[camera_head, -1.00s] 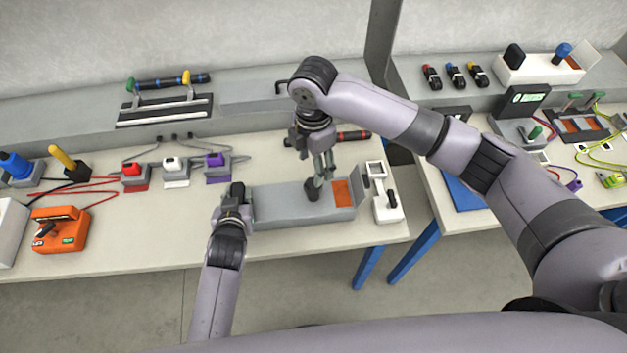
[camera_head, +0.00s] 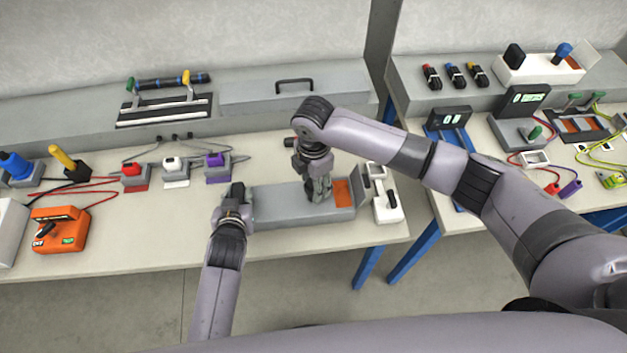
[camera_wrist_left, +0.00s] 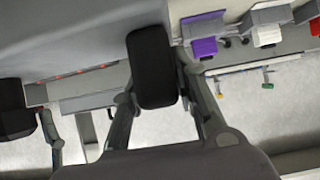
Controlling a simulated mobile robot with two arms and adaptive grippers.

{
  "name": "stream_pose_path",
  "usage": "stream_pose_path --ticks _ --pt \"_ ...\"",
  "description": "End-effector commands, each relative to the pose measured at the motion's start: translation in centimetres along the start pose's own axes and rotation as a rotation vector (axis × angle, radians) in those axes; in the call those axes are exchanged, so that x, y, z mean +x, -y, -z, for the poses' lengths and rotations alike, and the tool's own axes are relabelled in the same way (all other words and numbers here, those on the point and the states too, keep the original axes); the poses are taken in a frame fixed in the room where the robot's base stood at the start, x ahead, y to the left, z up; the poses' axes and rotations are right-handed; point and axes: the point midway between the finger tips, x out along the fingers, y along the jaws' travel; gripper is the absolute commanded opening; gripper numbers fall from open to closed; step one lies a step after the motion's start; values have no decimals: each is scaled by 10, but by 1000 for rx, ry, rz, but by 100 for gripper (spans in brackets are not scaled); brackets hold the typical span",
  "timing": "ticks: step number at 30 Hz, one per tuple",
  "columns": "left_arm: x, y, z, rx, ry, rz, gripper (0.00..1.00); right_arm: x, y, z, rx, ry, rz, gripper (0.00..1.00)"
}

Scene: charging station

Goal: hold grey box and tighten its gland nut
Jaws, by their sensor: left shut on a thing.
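The grey box (camera_head: 275,207) lies lengthwise on the left workbench near its front edge, with an orange patch at its right end. My left gripper (camera_head: 238,206) is shut on the box's left end. In the left wrist view, the box (camera_wrist_left: 70,30) fills the upper left, between the two dark finger pads of my left gripper (camera_wrist_left: 85,90). My right gripper (camera_head: 318,190) points down onto the box top, left of the orange patch. It hides the dark gland nut there, and I cannot tell whether its fingers are closed on it.
A white switch unit (camera_head: 386,207) stands just right of the box. Red, white and purple connectors (camera_head: 216,168) stand behind on the left, and an orange device (camera_head: 60,230) is further left. A gap separates this bench from the right one.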

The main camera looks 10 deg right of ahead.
Motion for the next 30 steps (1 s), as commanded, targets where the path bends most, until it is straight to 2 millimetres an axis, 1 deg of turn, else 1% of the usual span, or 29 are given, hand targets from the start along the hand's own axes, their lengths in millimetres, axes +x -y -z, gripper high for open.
stream_pose_path --ticks 2,17,23,30 --pt "0 0 -1 -1 1 -1 4 0 0 0 0 0 0 40" --pt "0 -1 -1 -1 1 -1 4 0 0 0 0 0 0 7" --pt "0 -1 -1 -1 1 -1 4 0 0 0 12 0 -1 6" --pt "0 -1 -1 -1 1 -1 4 0 0 1 101 -1 0 6"
